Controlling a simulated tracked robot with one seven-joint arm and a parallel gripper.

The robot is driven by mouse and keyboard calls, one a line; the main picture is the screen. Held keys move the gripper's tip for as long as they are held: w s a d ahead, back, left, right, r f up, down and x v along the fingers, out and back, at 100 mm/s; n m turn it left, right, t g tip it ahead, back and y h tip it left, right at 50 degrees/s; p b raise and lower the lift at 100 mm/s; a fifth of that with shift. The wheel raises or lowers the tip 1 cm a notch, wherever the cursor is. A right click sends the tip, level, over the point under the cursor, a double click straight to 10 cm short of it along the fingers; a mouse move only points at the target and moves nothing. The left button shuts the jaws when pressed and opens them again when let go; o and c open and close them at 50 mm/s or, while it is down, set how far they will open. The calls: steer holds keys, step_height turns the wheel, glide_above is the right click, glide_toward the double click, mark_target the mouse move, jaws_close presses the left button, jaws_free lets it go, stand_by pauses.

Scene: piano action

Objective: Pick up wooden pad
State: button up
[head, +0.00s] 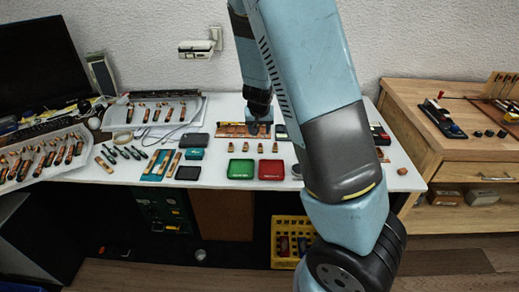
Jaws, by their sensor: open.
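My gripper (259,127) hangs over the back middle of the white table, pointing down. Its jaws look small and dark, and they are open. Below and beside it lies a flat brown wooden-looking strip (232,130) with darker marks. Several small wooden pieces (245,147) stand in a row just in front of it, apart from the gripper. I cannot tell which of these is the wooden pad. My arm hides part of the table to the right of the gripper.
A green tray (241,169) and a red tray (271,170) sit at the table's front. Wooden hammer-like parts (50,155) lie on white trays at left. A monitor (38,65) stands back left. A wooden cabinet (450,150) is at right. A yellow crate (284,228) sits below.

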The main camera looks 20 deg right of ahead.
glide_above(260, 146)
steer(key=s+a, duration=0.1)
steer(key=s, duration=0.1)
steer(key=shift+s+f, duration=0.2)
steer(key=shift+f, duration=3.25)
steer(key=shift+d+x, duration=0.15)
steer(key=shift+x, duration=0.65)
steer(key=shift+d+x, duration=0.15)
steer(key=shift+x, duration=1.5)
steer(key=shift+a, duration=0.1)
steer(key=shift+c, duration=0.4)
jaws_close()
